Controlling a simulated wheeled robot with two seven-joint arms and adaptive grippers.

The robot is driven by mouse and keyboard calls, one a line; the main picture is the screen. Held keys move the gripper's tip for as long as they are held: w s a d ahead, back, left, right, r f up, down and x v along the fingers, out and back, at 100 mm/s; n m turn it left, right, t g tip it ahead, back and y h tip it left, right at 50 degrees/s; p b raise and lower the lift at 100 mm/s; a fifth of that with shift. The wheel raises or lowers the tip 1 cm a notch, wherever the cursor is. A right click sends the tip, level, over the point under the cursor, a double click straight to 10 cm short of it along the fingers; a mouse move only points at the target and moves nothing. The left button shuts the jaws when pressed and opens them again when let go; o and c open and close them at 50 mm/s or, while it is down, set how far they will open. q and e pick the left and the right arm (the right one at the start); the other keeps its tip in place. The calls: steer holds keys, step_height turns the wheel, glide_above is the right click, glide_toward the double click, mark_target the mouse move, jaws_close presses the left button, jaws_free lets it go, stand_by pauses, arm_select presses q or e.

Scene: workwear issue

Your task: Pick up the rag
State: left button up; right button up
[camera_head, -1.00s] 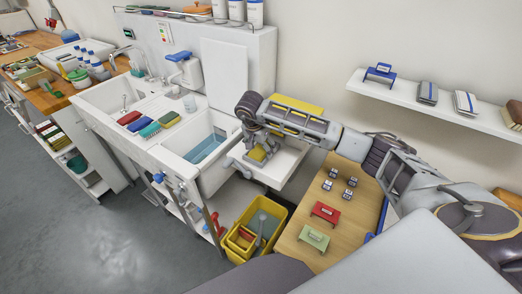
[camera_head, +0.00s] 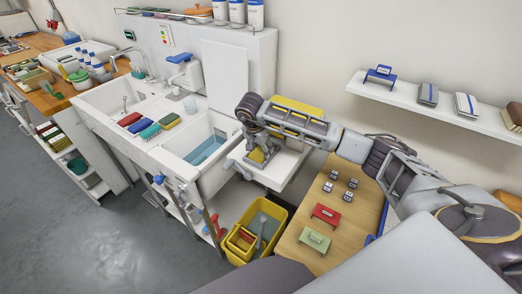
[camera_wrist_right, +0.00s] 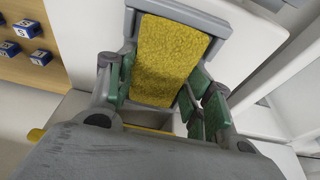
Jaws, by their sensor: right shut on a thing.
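The rag (camera_head: 257,155) is a yellow, rough-textured cloth. It lies at the white tray or shelf (camera_head: 285,164) to the right of the sink, and its far part shows clearly in the right wrist view (camera_wrist_right: 170,55). My right gripper (camera_head: 259,153) reaches down over it from the right. Its green-padded fingers (camera_wrist_right: 163,96) are on both sides of the rag and shut on it. The gripper hides part of the rag in the head view. I cannot tell whether the rag is clear of the surface under it. My left gripper is out of view.
A yellow bucket (camera_head: 275,211) stands below. A wooden table (camera_head: 352,212) with small blocks and red and green items is at right, under a wall shelf (camera_head: 450,108).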

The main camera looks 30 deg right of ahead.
mark_target(261, 150)
step_height(261, 150, up, 10)
steer(key=b, duration=0.1)
stand_by(0.7)
stand_by(0.4)
